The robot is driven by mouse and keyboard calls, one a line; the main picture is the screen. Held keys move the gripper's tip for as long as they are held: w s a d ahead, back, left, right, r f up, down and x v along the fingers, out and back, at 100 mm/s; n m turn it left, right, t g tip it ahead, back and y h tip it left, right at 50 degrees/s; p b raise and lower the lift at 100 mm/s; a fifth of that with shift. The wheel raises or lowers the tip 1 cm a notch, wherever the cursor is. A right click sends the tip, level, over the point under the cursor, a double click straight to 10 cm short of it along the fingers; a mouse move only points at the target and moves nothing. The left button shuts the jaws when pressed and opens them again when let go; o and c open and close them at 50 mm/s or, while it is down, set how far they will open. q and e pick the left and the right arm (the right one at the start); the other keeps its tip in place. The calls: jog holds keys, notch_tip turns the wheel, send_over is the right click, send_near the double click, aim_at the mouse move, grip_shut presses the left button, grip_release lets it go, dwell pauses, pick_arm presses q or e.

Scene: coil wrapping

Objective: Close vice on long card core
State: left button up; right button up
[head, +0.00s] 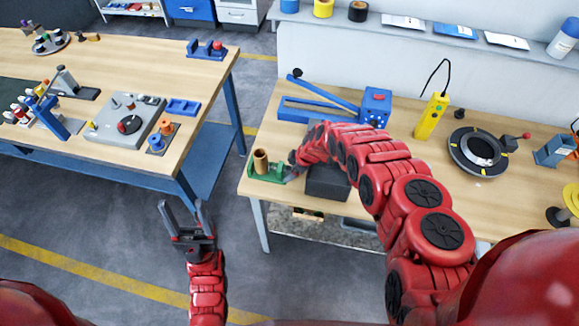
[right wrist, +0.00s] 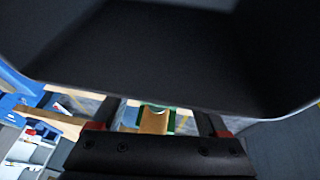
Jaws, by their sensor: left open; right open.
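The green vice (head: 262,175) stands at the left front corner of the right bench. A brown card core (head: 261,161) stands upright at the vice; its exact fit between the jaws is too small to tell. In the right wrist view the core (right wrist: 154,121) shows beyond my fingers, with green vice parts (right wrist: 171,122) beside it. My right gripper (head: 292,168) is close to the right end of the vice, open; whether it touches is unclear. My left gripper (head: 186,212) is open and empty above the floor between the benches.
A dark box (head: 327,182) stands just right of the vice, under my right arm. A blue lever tool (head: 325,108) and a yellow device (head: 431,116) stand behind. A black ring fixture (head: 478,152) is further right. The left bench (head: 205,72) holds other tools.

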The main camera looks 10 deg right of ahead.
jog(key=shift+c, duration=0.8)
grip_shut()
jog(key=g+b, duration=0.1)
jog(key=b, duration=0.4)
jog(key=g+y+b, duration=0.1)
jog(key=b, duration=0.4)
jog(key=w+g+b, duration=0.1)
jog(key=b, duration=0.4)
jog(key=shift+f+m+b, duration=0.25)
jog(key=shift+m+b, duration=0.15)
jog(key=shift+r+g+b, duration=0.15)
jog(key=shift+g+b, duration=0.15)
jog(key=shift+s+r, duration=0.15)
jog(key=shift+r, duration=0.1)
jog(key=shift+d, duration=0.1)
jog(key=shift+o, duration=0.8)
grip_release()
jog(key=shift+f, duration=0.1)
